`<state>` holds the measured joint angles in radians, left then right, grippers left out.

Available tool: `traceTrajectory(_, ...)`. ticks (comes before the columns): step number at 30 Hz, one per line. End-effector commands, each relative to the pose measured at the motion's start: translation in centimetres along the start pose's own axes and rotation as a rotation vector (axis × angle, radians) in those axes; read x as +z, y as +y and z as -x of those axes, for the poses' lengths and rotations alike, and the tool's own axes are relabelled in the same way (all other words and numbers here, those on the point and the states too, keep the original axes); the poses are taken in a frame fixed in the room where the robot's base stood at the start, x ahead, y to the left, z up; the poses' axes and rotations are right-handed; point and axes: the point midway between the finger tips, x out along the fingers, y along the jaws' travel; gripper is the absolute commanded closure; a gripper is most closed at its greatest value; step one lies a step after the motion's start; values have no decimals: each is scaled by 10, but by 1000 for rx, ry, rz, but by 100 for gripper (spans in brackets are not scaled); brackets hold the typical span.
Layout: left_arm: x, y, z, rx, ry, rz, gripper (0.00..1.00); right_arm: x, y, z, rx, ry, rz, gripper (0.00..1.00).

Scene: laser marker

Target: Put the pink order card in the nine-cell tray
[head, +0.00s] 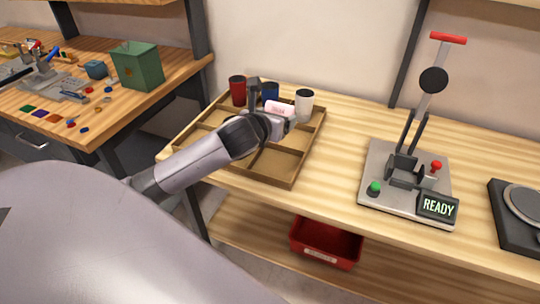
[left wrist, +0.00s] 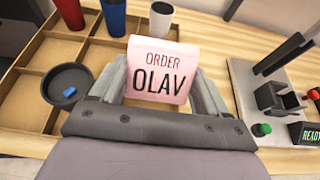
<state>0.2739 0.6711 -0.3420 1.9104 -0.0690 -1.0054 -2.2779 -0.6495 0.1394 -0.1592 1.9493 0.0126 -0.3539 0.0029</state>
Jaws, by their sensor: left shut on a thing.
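The pink order card (left wrist: 160,72), printed "ORDER OLAV", is held upright between the fingers of my left gripper (left wrist: 165,85). In the head view the card (head: 279,108) shows small above the nine-cell tray, at my left gripper (head: 268,122). My left gripper is shut on it. The wooden nine-cell tray (head: 284,182) lies on the bench below; my arm hides part of it. A red cup (head: 237,90), a blue cup (head: 270,92) and a white cup (head: 304,104) stand in its back row. My right gripper is not in view.
A black round dish (left wrist: 68,86) with a blue piece in it shows at the tray in the left wrist view. A red bin (head: 325,243) sits on the lower shelf. Bench between tray and marker is clear.

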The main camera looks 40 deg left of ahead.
Motion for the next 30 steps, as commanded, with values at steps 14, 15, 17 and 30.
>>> traceTrajectory(14,-93,0,-38,-1,-1,-1,54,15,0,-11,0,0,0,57)
traceTrajectory(15,-95,0,-39,-1,-1,-1,54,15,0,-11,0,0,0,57)
traceTrajectory(17,-101,0,-41,-1,1,0,54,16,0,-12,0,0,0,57)
traceTrajectory(30,-134,0,-55,-1,-2,-1,54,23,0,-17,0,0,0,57)
